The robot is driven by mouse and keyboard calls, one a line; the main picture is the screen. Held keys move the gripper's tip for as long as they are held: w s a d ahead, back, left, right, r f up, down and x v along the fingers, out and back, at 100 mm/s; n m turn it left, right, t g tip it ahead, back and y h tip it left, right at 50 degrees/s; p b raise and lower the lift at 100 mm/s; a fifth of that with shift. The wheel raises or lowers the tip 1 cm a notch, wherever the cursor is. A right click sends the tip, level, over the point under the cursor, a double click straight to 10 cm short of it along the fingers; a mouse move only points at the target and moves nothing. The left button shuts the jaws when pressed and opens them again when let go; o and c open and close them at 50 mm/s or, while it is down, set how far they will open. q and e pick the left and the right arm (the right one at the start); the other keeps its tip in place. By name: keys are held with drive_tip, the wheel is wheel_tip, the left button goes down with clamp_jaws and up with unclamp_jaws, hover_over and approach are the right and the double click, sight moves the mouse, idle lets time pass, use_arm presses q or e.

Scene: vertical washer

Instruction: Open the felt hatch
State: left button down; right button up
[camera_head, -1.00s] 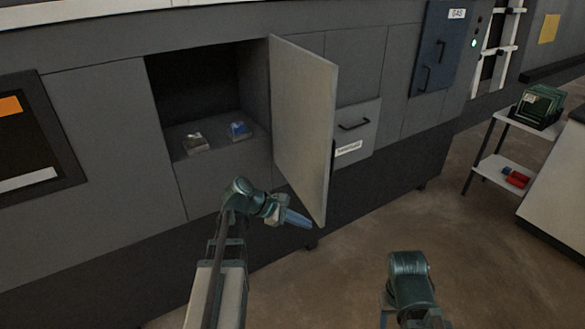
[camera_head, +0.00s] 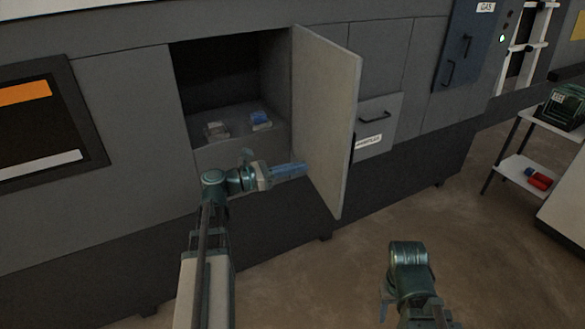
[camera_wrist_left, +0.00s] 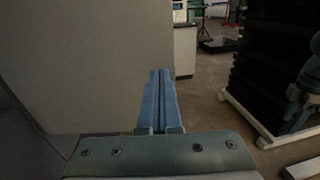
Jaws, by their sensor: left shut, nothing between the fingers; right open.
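The hatch is a flat grey door panel (camera_head: 325,110), swung outward from the front of the dark grey machine and standing open. Its opening (camera_head: 225,85) shows a dark compartment to the left of the panel. My left gripper (camera_head: 303,168) has its blue fingers shut and empty, close to the panel's inner face; I cannot tell if they touch it. In the left wrist view the shut fingers (camera_wrist_left: 160,100) point forward, with a large pale panel surface (camera_wrist_left: 75,65) on the left. Only part of my right arm shows at the bottom; its fingers are hidden.
A greyish item (camera_head: 215,131) and a blue item (camera_head: 260,120) lie on the compartment floor. A drawer (camera_head: 378,125) with a handle is right of the panel. A white shelf stand (camera_head: 515,165) is far right. Floor between is clear.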

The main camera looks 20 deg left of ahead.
sight(339, 158)
use_arm(q)
drive_tip(key=x, duration=0.9)
drive_tip(key=shift+w+d, duration=0.2)
drive_tip(key=shift+d, duration=0.1)
